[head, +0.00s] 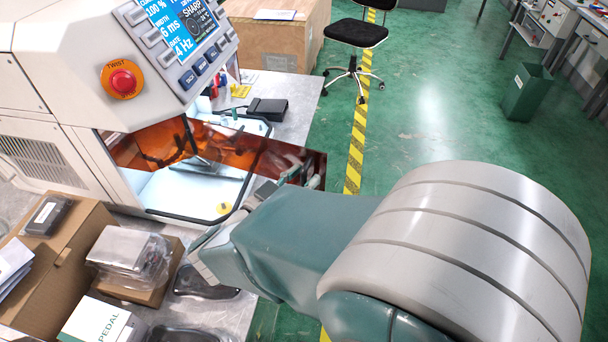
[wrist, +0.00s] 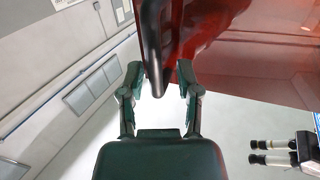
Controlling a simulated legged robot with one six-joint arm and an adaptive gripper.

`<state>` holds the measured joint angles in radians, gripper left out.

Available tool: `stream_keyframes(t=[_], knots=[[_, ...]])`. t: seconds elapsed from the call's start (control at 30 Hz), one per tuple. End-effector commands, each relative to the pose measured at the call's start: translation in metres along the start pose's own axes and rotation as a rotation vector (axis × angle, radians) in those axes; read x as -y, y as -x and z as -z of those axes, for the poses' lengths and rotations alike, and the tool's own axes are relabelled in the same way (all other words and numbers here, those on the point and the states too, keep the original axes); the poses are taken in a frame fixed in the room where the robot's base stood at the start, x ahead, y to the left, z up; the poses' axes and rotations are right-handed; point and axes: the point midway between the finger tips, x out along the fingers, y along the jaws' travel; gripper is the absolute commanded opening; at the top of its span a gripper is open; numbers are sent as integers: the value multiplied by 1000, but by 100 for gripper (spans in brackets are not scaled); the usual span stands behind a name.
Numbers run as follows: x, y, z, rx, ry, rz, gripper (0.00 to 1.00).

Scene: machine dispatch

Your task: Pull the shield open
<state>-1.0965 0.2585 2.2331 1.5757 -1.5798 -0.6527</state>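The shield (head: 225,145) is a translucent amber panel across the lit chamber of the white machine (head: 60,95). In the wrist view the shield (wrist: 240,55) fills the upper right as a red-orange sheet. A dark rounded bar (wrist: 153,45), which looks like the shield's handle, comes down between my fingers. My gripper (wrist: 159,78) is open, with one finger on each side of the bar and a visible gap on the left. In the head view my arm hides most of the gripper near the shield's right end. Contact with the bar cannot be told.
A red stop button (head: 122,79) and a screen are on the machine. Cardboard boxes (head: 60,240) and a bagged device (head: 130,252) crowd the bench at lower left. A black chair (head: 356,34) stands behind on open green floor. Microscope eyepieces (wrist: 272,152) show at right.

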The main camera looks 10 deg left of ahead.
Motion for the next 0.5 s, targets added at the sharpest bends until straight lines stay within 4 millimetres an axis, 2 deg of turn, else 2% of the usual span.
stream_keyframes(t=[0.33,0.5], knots=[[-2,0,-2,4,4,-3,51],[-1,21,-2,4,4,1,51]])
